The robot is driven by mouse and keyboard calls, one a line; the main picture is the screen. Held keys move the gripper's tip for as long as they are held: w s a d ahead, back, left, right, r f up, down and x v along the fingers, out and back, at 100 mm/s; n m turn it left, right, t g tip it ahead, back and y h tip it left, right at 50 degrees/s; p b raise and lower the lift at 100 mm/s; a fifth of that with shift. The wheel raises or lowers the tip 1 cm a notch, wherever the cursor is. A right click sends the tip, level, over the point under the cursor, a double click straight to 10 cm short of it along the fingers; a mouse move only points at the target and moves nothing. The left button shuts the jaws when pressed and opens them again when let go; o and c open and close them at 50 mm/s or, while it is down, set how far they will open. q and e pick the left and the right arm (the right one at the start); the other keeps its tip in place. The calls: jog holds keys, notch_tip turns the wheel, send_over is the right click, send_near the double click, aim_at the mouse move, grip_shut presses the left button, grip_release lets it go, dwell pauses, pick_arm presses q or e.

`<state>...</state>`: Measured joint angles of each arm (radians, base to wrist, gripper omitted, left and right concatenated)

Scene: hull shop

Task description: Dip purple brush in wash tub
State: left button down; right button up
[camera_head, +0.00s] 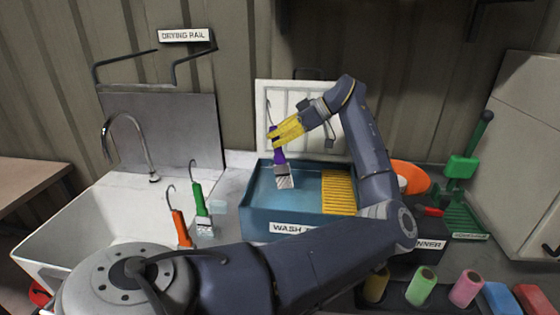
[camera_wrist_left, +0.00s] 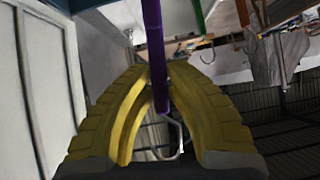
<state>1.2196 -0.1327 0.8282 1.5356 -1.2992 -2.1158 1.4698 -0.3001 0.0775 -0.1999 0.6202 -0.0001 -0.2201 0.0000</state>
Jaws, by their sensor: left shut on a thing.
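A purple brush (camera_head: 279,158) hangs bristles-down with its pale bristle end over the left part of the blue wash tub (camera_head: 257,222). My left gripper (camera_head: 275,137) is shut on the purple handle, above the tub. In the left wrist view the purple brush (camera_wrist_left: 155,50) runs between the two yellow fingers of my left gripper (camera_wrist_left: 158,85), with its wire hook near the palm. The tub has a yellow ribbed panel (camera_head: 338,190) on its right side. I cannot tell whether the bristles touch liquid. My right gripper is not in view.
An orange brush (camera_head: 180,227) and a green brush (camera_head: 200,200) stand left of the tub. A sink (camera_head: 90,225) with a tap is farther left. Colored rollers (camera_head: 421,285) line the front right. My left arm crosses the tub's right side.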

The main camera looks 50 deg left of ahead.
aim_at(275, 126)
pick_arm(q)
jog(key=shift+r, duration=1.95)
